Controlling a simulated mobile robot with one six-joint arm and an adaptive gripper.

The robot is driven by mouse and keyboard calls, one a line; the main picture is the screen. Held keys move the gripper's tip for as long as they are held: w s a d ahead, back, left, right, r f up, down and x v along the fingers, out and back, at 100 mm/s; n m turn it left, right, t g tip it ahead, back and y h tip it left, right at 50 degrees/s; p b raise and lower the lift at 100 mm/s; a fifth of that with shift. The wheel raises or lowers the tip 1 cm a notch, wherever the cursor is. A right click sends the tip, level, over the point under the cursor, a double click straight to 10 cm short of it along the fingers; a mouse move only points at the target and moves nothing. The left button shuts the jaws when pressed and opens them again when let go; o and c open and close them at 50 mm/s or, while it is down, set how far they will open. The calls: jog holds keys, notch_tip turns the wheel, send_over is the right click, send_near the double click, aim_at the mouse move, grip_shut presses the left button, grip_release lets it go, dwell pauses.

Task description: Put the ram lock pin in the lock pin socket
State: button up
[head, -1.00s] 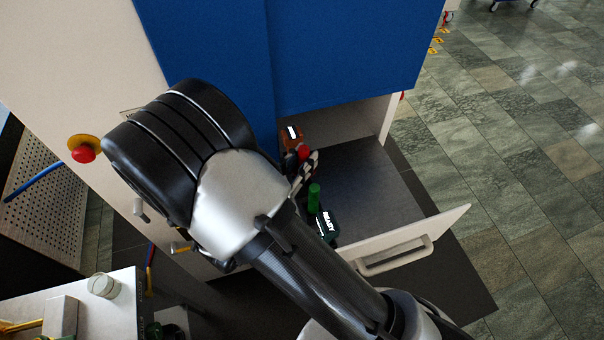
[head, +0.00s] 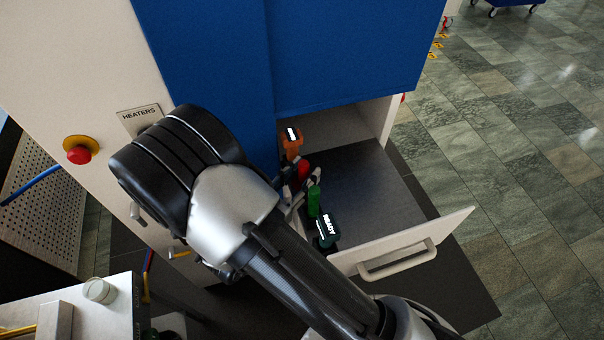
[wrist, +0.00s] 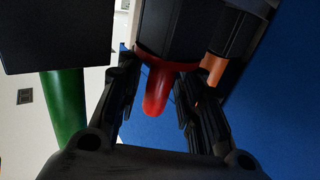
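A red piece (head: 302,172), which looks like the ram lock pin, is above the grey drawer between an orange and a green item. I cannot make out the lock pin socket for certain.
A green cylinder (head: 313,200) stands by a dark block marked READY (head: 328,226). An orange item (head: 291,146) with a lit label is behind. The open drawer (head: 385,195) has free room at right; its front panel (head: 440,233) and the blue press panel (head: 345,50) bound the space.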

jog(key=shift+o, duration=0.2)
jog(key=shift+r, duration=0.25)
jog(key=p+v, duration=0.2)
jog(key=v, duration=1)
jog(key=shift+a+f, duration=0.1)
